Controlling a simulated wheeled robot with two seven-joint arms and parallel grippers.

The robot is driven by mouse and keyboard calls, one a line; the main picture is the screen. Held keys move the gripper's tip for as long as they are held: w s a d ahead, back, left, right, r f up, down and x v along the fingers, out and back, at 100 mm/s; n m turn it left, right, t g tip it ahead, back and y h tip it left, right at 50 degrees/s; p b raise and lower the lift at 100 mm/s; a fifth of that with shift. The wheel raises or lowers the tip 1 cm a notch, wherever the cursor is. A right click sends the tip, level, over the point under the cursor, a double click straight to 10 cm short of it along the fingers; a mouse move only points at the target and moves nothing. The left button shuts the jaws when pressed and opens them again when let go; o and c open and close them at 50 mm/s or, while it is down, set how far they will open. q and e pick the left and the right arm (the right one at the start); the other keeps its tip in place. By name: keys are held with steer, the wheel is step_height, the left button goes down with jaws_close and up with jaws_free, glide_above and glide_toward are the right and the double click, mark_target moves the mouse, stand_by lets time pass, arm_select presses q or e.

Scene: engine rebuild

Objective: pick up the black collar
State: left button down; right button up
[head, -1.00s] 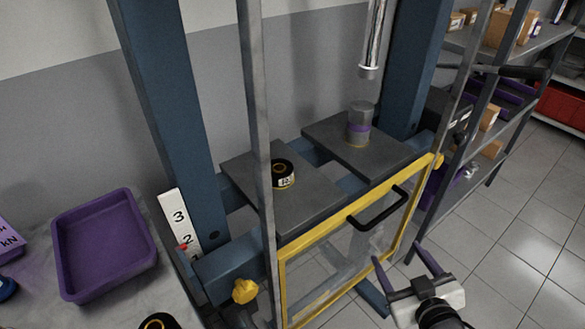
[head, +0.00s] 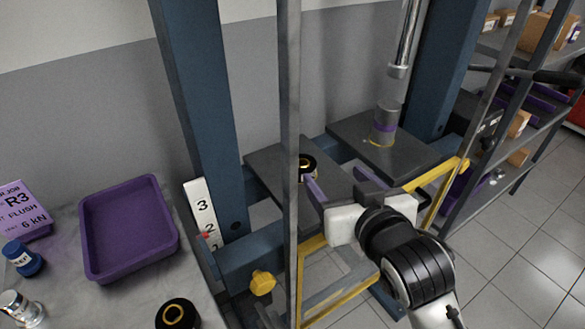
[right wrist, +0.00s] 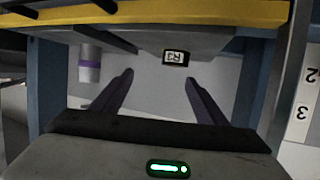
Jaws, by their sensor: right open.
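A black collar (head: 308,163) with an orange-brown inner ring lies on the left dark plate of the press, partly hidden by an upright grey post in the head view. In the right wrist view the collar (right wrist: 176,57) shows its white R3 label, ahead of the fingertips and a little right of centre between them. My right gripper (head: 335,178) is open and empty, close to the collar but apart from it; its purple fingers also show in the right wrist view (right wrist: 159,77). Another black collar (head: 178,314) sits on the bench. My left gripper is out of view.
A grey cylinder with a purple band (head: 385,124) stands on the right plate (head: 420,155), under the chrome ram (head: 402,45). The yellow guard frame (head: 440,195) and grey post (head: 289,120) are close to my right arm. A purple tray (head: 130,255) is on the bench.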

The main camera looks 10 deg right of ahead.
mark_target(302, 161)
steer(key=a, duration=0.3)
steer(key=shift+s+n+g+y, duration=0.25)
steer(key=shift+n+g+y, duration=0.05)
steer(key=shift+n+y, duration=0.1)
steer(key=x, duration=0.3)
steer(key=shift+w+f, duration=0.15)
steer(key=shift+w, duration=0.15)
steer(key=shift+p+x, duration=0.35)
steer(key=shift+x, duration=2.75)
steer(key=shift+d+r, duration=0.1)
steer(key=shift+r, duration=0.1)
steer(key=shift+c, duration=0.4)
steer(key=c, duration=1.4)
steer(key=shift+w+r, duration=0.1)
steer(key=shift+r, duration=0.1)
steer(key=shift+c, duration=0.2)
